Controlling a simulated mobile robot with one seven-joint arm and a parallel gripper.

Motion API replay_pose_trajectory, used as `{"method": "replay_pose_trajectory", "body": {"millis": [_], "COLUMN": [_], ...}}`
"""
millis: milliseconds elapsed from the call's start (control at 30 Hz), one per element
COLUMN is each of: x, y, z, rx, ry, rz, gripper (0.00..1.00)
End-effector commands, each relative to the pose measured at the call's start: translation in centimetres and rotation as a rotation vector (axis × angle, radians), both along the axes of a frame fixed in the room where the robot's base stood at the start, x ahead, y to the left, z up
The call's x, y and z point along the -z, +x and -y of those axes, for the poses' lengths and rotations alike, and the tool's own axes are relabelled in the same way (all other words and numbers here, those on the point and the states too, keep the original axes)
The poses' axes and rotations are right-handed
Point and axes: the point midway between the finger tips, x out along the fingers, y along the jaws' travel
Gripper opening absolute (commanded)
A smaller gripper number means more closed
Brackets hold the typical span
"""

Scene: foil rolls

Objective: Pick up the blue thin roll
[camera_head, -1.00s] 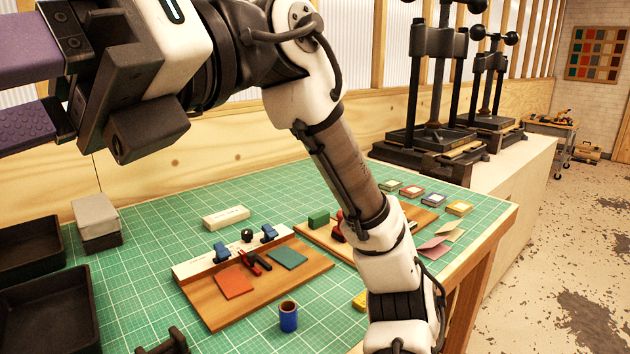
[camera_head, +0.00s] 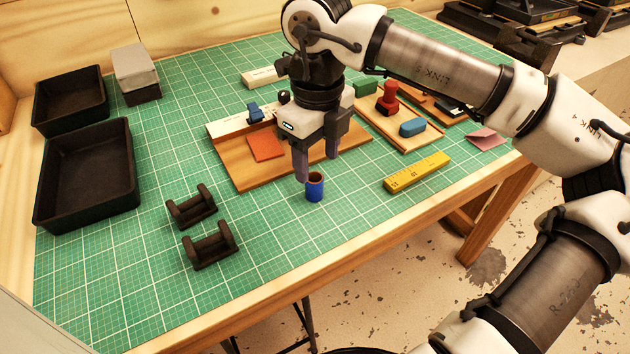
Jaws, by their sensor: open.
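The blue thin roll (camera_head: 315,191) stands upright on the green cutting mat, near the table's front edge. It is a short blue cylinder with a brown open core at its top. My gripper (camera_head: 317,168) points down just behind and above the roll, its two purple fingers spread apart. The left finger hangs close to the roll's left rear side, and the right finger is off to its upper right. Nothing is between the fingers that I can make out; I cannot tell whether a finger touches the roll.
A wooden board with an orange square (camera_head: 265,147) lies behind the gripper. A yellow ruler block (camera_head: 417,172) lies to the right. Two dark cradles (camera_head: 208,245) and two black trays (camera_head: 88,178) stand to the left. The front mat is clear.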

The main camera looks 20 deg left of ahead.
Motion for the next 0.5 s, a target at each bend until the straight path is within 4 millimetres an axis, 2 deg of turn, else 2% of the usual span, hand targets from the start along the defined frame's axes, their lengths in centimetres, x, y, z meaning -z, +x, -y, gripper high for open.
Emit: {"method": "replay_pose_trajectory", "body": {"millis": [100, 333, 500], "x": [1.3, 2.9, 5.5], "y": [0.0, 0.4, 1.0], "z": [0.0, -0.5, -1.0], "rx": [-0.001, -0.002, -0.002], "ry": [0.001, 0.004, 0.004], "rz": [-0.001, -0.004, -0.004], "gripper": [0.55, 0.55, 0.55]}}
